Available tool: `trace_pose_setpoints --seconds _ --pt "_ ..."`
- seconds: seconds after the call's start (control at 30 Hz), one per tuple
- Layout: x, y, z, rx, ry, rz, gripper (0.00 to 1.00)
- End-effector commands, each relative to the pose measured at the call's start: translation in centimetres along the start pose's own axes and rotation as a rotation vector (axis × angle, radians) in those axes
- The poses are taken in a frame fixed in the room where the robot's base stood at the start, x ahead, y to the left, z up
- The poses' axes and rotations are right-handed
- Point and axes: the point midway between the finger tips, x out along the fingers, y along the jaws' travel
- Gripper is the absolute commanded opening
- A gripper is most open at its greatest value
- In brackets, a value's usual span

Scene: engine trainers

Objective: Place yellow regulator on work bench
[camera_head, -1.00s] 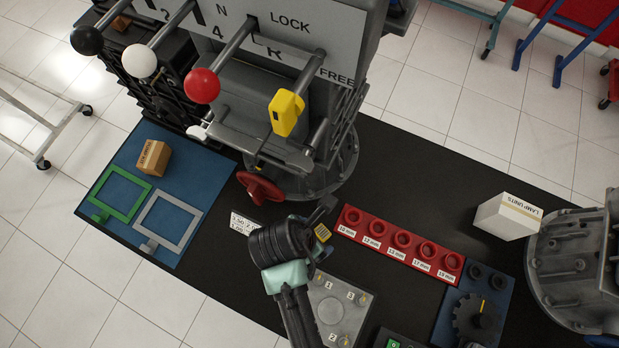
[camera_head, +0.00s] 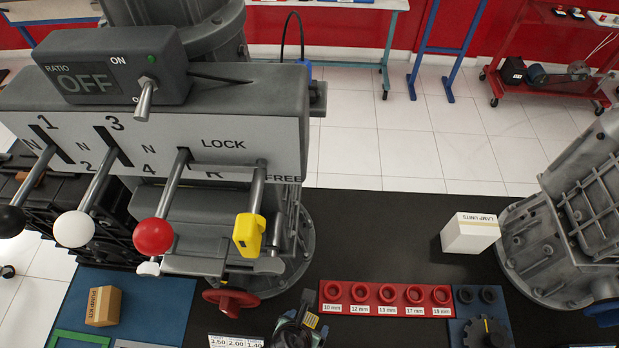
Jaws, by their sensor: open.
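A yellow block-shaped piece (camera_head: 249,235) sits on the end of the rightmost lever, by the FREE marking on the machine panel. I cannot tell whether it is the regulator. The black work bench (camera_head: 385,240) spreads under the machine and to its right. My gripper (camera_head: 307,305) is at the bottom edge of the view, low over the bench, below and left of the red socket strip. It is open; its fingertips are mostly hidden and I see nothing held in it. A small yellow patch shows on it.
The red strip (camera_head: 385,298) of labelled sockets lies right of my gripper. A red handwheel (camera_head: 230,301) is to its left. A white LAMP UNITS box (camera_head: 470,233) stands at the right, beside a grey metal housing (camera_head: 555,235). The bench middle is clear.

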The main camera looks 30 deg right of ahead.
Motion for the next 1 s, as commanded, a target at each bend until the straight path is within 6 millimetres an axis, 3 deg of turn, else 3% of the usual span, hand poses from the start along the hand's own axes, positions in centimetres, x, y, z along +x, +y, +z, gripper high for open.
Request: trace_pose_setpoints --seconds 0.3,0.6,1.0 --pt "3.5 0.2 -0.3 0.001 0.001 -0.001 0.85" --pt "3.8 0.3 -0.3 0.000 0.000 0.001 0.85" --pt "3.8 0.3 -0.3 0.000 0.001 0.001 0.13"
